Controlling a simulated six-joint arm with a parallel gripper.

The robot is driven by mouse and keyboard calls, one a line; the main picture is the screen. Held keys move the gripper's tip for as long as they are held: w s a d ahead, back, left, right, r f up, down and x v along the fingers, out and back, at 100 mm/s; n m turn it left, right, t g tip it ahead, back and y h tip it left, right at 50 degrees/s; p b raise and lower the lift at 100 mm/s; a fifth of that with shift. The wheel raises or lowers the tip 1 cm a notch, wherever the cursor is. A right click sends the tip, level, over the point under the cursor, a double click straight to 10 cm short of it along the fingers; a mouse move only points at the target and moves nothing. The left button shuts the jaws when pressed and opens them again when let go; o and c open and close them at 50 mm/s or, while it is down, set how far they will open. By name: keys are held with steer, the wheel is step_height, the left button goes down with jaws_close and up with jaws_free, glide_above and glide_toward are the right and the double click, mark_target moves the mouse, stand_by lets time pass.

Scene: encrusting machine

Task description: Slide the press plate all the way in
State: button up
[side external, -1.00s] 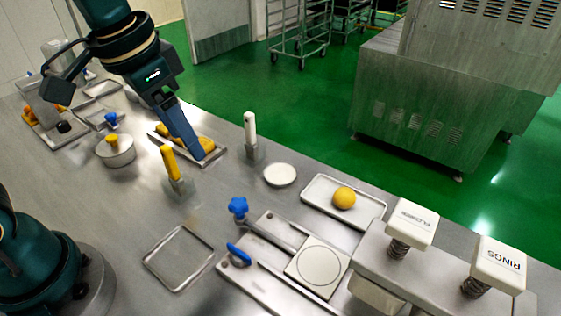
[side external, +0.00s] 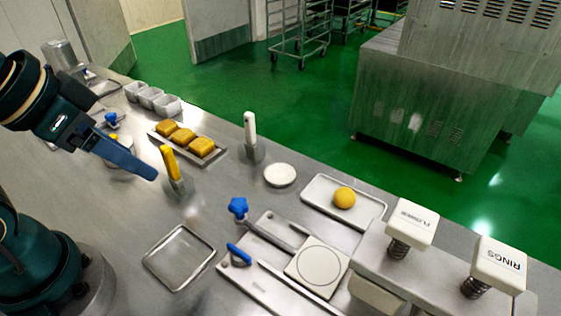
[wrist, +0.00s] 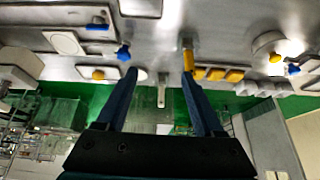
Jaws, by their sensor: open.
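The press plate (side external: 317,266) is a pale square plate with a circle marked on it. It sits on the metal slide base (side external: 262,290) at the front, left of the machine head. A blue star knob (side external: 238,206) on a rod and a blue handle (side external: 238,254) stand at the base's left side. The plate also shows at the upper left of the wrist view (wrist: 65,42). My gripper (side external: 150,174) is open and empty above the table, well left of the plate. In the wrist view my gripper (wrist: 159,73) shows its two fingers wide apart.
The machine head carries FLOWER (side external: 412,222) and RINGS (side external: 499,262) press buttons. A tray (side external: 378,215) holds a yellow ball. A yellow-handled tool (side external: 170,163) stands close to my gripper, and a white-handled one (side external: 250,128) behind. An empty tray (side external: 180,257) lies front left.

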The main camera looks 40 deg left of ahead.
steer(key=w+a+r+m+g+h, duration=0.1)
steer(key=w+r+m, duration=0.1)
steer(key=w, duration=1.3)
steer(key=shift+a, duration=0.2)
steer(key=shift+s, duration=0.1)
steer(key=m+g+y, duration=0.1)
steer(key=m+g, duration=0.4)
steer(key=m, duration=1.1)
glide_above(238, 202)
step_height(238, 202, down, 8)
steer(key=shift+a+f, duration=0.1)
steer(key=shift+f, duration=2.7)
